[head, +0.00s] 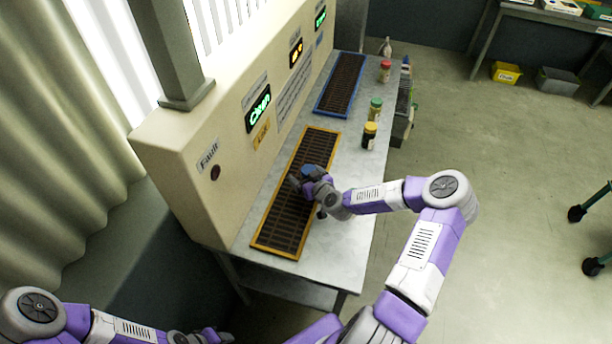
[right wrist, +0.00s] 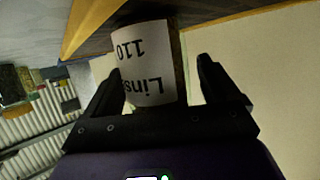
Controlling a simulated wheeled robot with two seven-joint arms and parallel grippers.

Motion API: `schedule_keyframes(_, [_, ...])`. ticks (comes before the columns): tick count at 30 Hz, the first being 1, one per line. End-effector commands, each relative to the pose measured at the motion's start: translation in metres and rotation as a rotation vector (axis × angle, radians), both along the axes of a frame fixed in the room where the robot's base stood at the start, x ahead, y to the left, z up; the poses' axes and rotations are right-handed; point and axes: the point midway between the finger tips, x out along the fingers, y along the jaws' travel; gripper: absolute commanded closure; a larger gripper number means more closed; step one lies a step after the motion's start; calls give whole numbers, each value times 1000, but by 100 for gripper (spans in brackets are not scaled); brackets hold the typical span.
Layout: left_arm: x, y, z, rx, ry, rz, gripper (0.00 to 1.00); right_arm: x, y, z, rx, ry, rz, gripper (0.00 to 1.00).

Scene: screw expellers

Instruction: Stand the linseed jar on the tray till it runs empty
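The linseed jar shows its white label, upside down with "Lins" and "110", in the right wrist view (right wrist: 148,65). In the head view its blue lid (head: 308,170) shows over the yellow-framed slatted tray (head: 257,240). The jar's base appears to rest on the tray's slats. My right gripper (head: 311,180) is around the jar with its fingers spread. A gap shows between the jar and the finger at picture right; the other finger is close to the jar or touching it. My left gripper (head: 212,336) is at the bottom edge, away from the table, its fingers unclear.
A blue-framed tray (head: 319,107) lies farther back. Jars with yellow (head: 369,136), green (head: 375,110) and red (head: 385,72) lids stand along the table's right side. The beige panel (head: 180,150) walls the left, with a green "Clean" display (head: 258,109) and a dark "Fault" lamp (head: 215,172).

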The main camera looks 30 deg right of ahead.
Motion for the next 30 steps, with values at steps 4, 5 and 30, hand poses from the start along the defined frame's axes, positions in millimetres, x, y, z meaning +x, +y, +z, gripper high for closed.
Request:
schedule_keyframes(4, [0, 0, 0, 0, 0, 0, 57, 0, 0, 0, 0, 0, 0, 12])
schedule_keyframes(5, [0, 0, 0, 0, 0, 0, 57, 0, 0, 0, 0, 0, 0, 12])
schedule_keyframes(30, [0, 0, 18, 0, 0, 0, 57, -105, 8, 47, -2, 1, 1, 12])
